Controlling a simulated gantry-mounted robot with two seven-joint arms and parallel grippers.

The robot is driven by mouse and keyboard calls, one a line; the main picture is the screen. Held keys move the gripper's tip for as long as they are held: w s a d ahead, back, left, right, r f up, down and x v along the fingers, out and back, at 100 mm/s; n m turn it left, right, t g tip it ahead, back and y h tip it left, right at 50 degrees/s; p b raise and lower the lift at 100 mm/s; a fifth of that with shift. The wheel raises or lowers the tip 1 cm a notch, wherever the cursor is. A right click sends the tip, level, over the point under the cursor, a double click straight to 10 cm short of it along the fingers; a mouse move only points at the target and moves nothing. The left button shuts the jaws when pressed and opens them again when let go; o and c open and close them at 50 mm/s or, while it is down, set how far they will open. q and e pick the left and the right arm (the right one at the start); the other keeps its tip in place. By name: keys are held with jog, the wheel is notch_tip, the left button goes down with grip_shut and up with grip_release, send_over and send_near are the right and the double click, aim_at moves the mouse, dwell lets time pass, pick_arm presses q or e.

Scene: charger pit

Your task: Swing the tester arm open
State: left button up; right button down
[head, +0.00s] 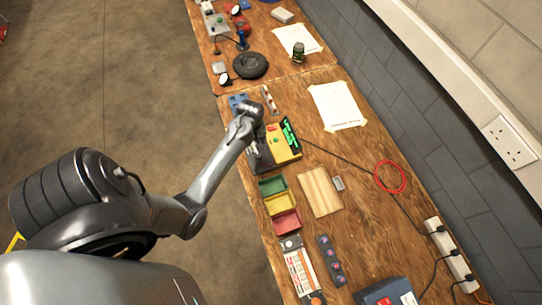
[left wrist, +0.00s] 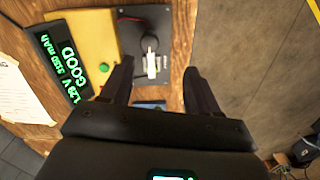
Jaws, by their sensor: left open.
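The tester is a yellow box (head: 284,148) with a lit black display (head: 290,134) and a black plate (head: 262,160) beside it. In the left wrist view, the display (left wrist: 62,62) reads GOOD in green, and the yellow box (left wrist: 88,45) has a green button. On the black plate (left wrist: 133,22) there is a dark round part (left wrist: 150,43) with a small pale piece (left wrist: 152,65) below it. I cannot tell which part is the arm. My left gripper (head: 254,148) is over the plate. My right gripper is out of view.
Green, yellow and red bins (head: 270,187) stand along the near edge, with a wooden board (head: 320,192) beside them. A blue item (head: 238,102) lies past the tester. A cable runs to a power strip (head: 452,262). A taped paper (head: 337,105) lies toward the wall.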

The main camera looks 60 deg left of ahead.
aim_at(258, 154)
pick_arm(q)
jog(key=f, duration=0.3)
jog(key=w+f, duration=0.1)
jog(key=f, duration=0.2)
jog(key=f+b, duration=0.1)
jog(key=f, duration=0.3)
jog(key=shift+w+f, duration=0.1)
jog(key=shift+w, duration=0.15)
jog(key=shift+c, duration=0.2)
grip_shut()
